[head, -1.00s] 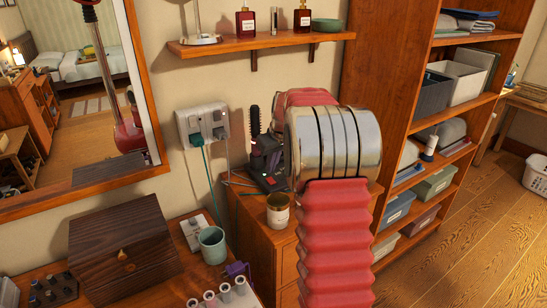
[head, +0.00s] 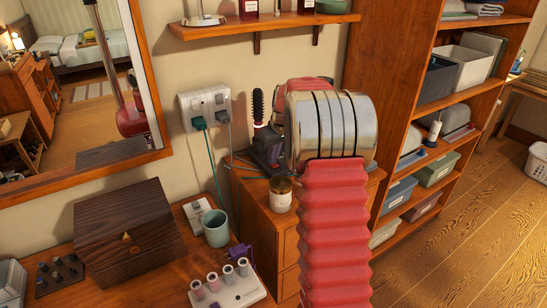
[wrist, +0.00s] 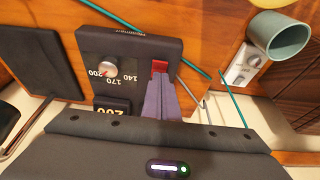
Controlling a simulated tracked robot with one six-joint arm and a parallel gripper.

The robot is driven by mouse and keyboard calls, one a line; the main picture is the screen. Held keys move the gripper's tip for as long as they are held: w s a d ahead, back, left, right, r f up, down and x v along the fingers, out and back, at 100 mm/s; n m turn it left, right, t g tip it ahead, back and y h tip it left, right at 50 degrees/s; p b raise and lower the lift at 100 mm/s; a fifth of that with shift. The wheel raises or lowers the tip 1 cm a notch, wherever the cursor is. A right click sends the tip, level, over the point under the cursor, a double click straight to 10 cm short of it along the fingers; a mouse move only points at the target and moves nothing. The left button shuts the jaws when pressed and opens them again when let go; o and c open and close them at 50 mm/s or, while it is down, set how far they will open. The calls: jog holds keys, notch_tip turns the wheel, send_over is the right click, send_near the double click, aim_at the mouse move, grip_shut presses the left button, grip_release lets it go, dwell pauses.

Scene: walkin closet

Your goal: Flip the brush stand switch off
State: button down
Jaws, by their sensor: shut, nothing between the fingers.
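The brush stand (head: 262,152) is a dark unit on the wooden cabinet, with a round black brush (head: 258,104) upright on it. In the wrist view its dark control panel (wrist: 125,45) carries a dial (wrist: 107,67) marked 140, 170 and 200, and a partly visible display (wrist: 115,107). The red switch (wrist: 159,66) sits at the panel's right side. My gripper (wrist: 159,82) is shut and empty, its grey-purple fingertips right at the near edge of the red switch. They seem to touch it, but contact is unclear. In the head view my arm hides the fingertips.
A green cord runs from the wall outlet (head: 205,108). A wall shelf (head: 262,28) hangs above, and a tall shelf unit stands right.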

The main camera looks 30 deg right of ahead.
jog(key=shift+s+d+f, duration=0.2)
jog(key=shift+s, duration=0.05)
jog(key=shift+s+a, duration=0.15)
jog(key=shift+s, duration=0.6)
jog(key=v, duration=1.4)
jog(key=shift+w, duration=0.3)
